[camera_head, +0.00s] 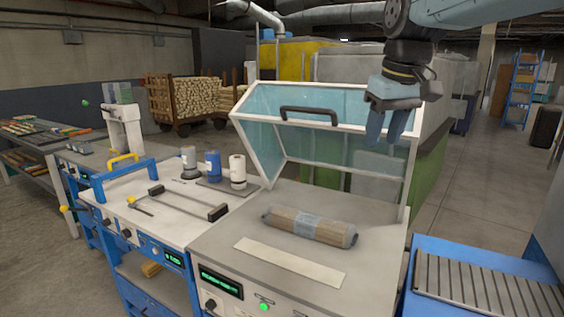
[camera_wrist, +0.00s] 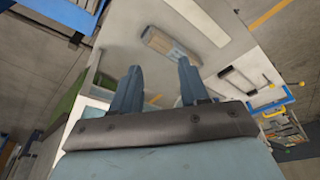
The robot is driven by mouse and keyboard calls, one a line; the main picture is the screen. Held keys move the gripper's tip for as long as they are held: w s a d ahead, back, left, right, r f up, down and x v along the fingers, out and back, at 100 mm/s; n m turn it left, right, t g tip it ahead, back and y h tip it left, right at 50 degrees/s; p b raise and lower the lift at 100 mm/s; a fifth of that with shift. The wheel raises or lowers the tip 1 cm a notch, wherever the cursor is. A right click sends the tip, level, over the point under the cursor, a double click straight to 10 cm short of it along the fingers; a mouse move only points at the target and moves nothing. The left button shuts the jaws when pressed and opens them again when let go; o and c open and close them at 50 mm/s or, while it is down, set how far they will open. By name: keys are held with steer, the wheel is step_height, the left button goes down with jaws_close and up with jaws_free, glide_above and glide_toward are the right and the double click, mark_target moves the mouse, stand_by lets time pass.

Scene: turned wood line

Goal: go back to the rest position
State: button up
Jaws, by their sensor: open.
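My gripper (camera_head: 386,127) hangs at the upper right in the head view, in front of the raised clear lid (camera_head: 340,142) and well above the machine top. Its two blue-grey fingers point down, apart, with nothing between them. In the wrist view my gripper (camera_wrist: 157,88) also shows with its fingers spread and empty. A wrapped bundle of wooden rods (camera_head: 309,226) lies on the light grey machine top (camera_head: 215,247), below and to the left of the gripper. The bundle also shows in the wrist view (camera_wrist: 171,46), beyond the fingertips.
A pale flat strip (camera_head: 290,262) lies in front of the bundle. The lid has a black handle (camera_head: 309,113). A blue-framed roller conveyor (camera_head: 490,283) stands at the right. At the left, a bench holds several spools or cans (camera_head: 213,166) and a black-handled bar frame (camera_head: 188,202).

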steer(key=s+d+f+m+t, duration=0.2)
steer(key=s+d+f+m, duration=0.1)
steer(key=s+f, duration=0.8)
steer(key=shift+s+d+f+m+t+h, duration=0.3)
steer(key=shift+d+f, duration=0.15)
steer(key=shift+d, duration=0.05)
stand_by(1.3)
